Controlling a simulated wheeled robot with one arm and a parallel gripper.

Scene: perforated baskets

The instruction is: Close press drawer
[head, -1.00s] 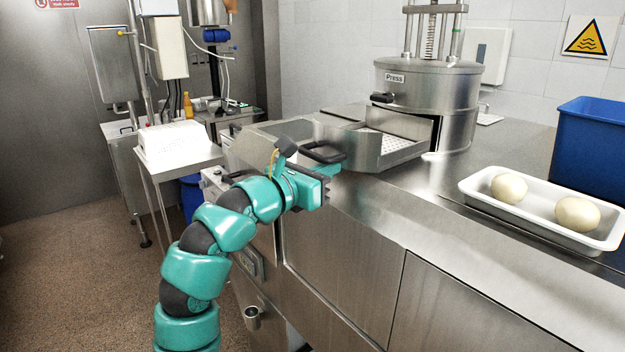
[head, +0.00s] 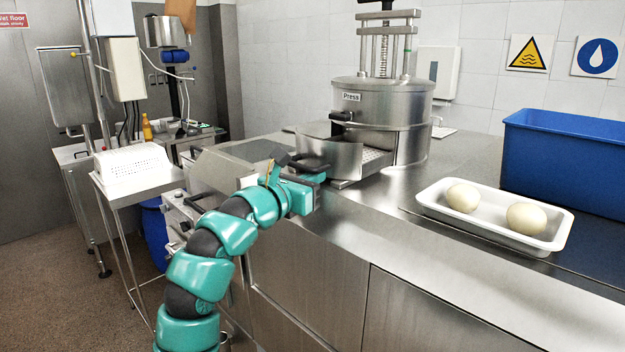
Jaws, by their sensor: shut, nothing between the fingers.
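The press (head: 383,120) is a round steel cylinder labelled "Press" on the steel counter at the back. My gripper (head: 318,179) is shut and empty, low beside the handle on the near side. My arm hides part of this area, and I cannot tell whether the gripper touches the handle.
A white tray (head: 428,208) with two dough balls stands on the counter at right, before a blue bin (head: 560,165). A white perforated basket (head: 132,168) sits on a stand at left. The counter between press and white tray is clear.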

